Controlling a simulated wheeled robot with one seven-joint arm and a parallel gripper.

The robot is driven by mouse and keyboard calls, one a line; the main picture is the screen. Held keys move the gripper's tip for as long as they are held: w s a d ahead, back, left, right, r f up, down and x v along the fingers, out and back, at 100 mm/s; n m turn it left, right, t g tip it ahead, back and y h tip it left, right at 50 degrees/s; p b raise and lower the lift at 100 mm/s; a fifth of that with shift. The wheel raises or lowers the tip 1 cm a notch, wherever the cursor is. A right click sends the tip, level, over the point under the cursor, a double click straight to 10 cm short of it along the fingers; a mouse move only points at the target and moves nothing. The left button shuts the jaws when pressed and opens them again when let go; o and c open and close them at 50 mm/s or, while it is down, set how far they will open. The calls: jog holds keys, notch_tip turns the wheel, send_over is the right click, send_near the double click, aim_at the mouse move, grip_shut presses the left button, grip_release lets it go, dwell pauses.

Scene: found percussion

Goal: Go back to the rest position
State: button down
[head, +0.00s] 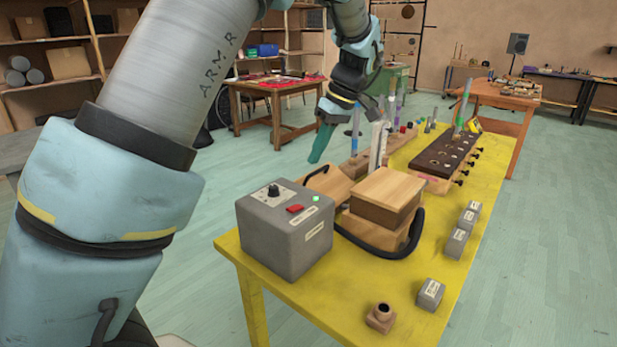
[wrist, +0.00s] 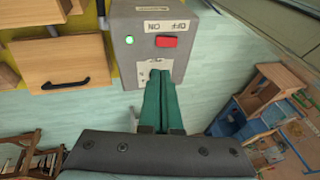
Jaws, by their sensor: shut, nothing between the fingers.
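My gripper (head: 317,153) hangs in the air above the left side of the yellow table, behind the grey box and higher than it, with its teal fingers together. In the wrist view my gripper (wrist: 164,78) is shut with nothing between the fingers, and its tips overlap the lower edge of the grey box. The grey box (head: 275,243) stands at the table's near left. It carries a black knob (head: 273,191), a red switch (head: 295,208) and a lit green light (head: 315,198). The same switch also shows in the wrist view (wrist: 166,41).
A wooden box with a black hose (head: 385,195) stands beside the grey box on the yellow table (head: 446,266). A brown wooden block (head: 380,315), several small grey blocks (head: 430,293) and a dark panel (head: 445,155) are also there. Open floor lies left of the table.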

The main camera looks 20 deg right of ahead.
jog(key=a+f+m+g+h, duration=0.1)
jog(key=a+f+m+h, duration=0.2)
jog(key=a, duration=1.5)
jog(key=s+a+f+m, duration=0.1)
jog(key=s+a+f, duration=0.1)
jog(key=s+a, duration=0.2)
jog(key=s+a+f+m+h, duration=0.1)
jog(key=s+a, duration=0.3)
jog(key=a, duration=0.6)
jog(key=shift+s+a+f+m+t, duration=0.3)
jog(key=shift+a+f+m+t, duration=0.15)
jog(key=shift+m, duration=0.25)
jog(key=shift+d, duration=0.15)
